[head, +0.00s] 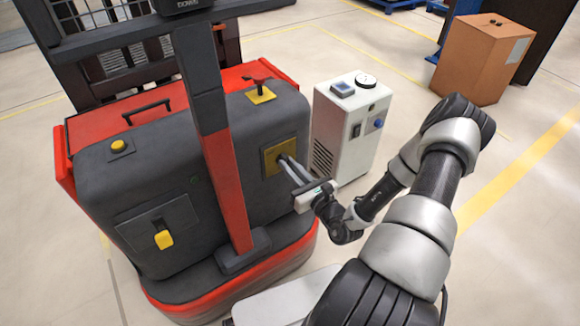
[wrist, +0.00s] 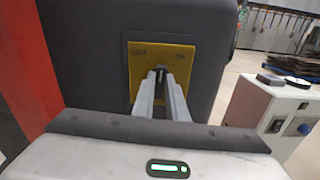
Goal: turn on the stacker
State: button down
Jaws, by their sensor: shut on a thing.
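The stacker (head: 205,130) is a dark grey and red machine at the left of the head view. A yellow switch plate (head: 269,160) is on its right side. In the wrist view the yellow plate (wrist: 188,56) is marked OFF at the left and a second, partly unclear label at the right. My gripper (head: 284,161) reaches the plate. In the wrist view its fingers (wrist: 162,73) are close together around a small dark knob (wrist: 160,68) at the middle of the plate. The fingers mostly hide the knob, so I cannot tell its turn.
A white cabinet (head: 345,130) with a blue knob stands close to the right of the stacker. A cardboard box (head: 482,58) is at the back right. A red post (head: 228,185) rises left of my gripper. Open floor lies behind the cabinet.

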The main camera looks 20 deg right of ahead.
jog(key=m+p, duration=0.2)
jog(key=m, duration=0.1)
jog(key=shift+d+m+p, duration=0.1)
jog(key=shift+m+p, duration=0.25)
jog(key=shift+m, duration=0.05)
jog(key=shift+f+m+p, duration=0.1)
jog(key=shift+m+p, duration=0.55)
jog(key=shift+m, duration=0.95)
jog(key=c, duration=1.8)
grip_release()
jog(key=shift+o, duration=0.2)
jog(key=s+d+p, duration=0.1)
jog(key=s+d, duration=0.2)
jog(key=s, duration=1.4)
jog(key=shift+d+p, duration=0.2)
jog(key=shift+p, duration=0.1)
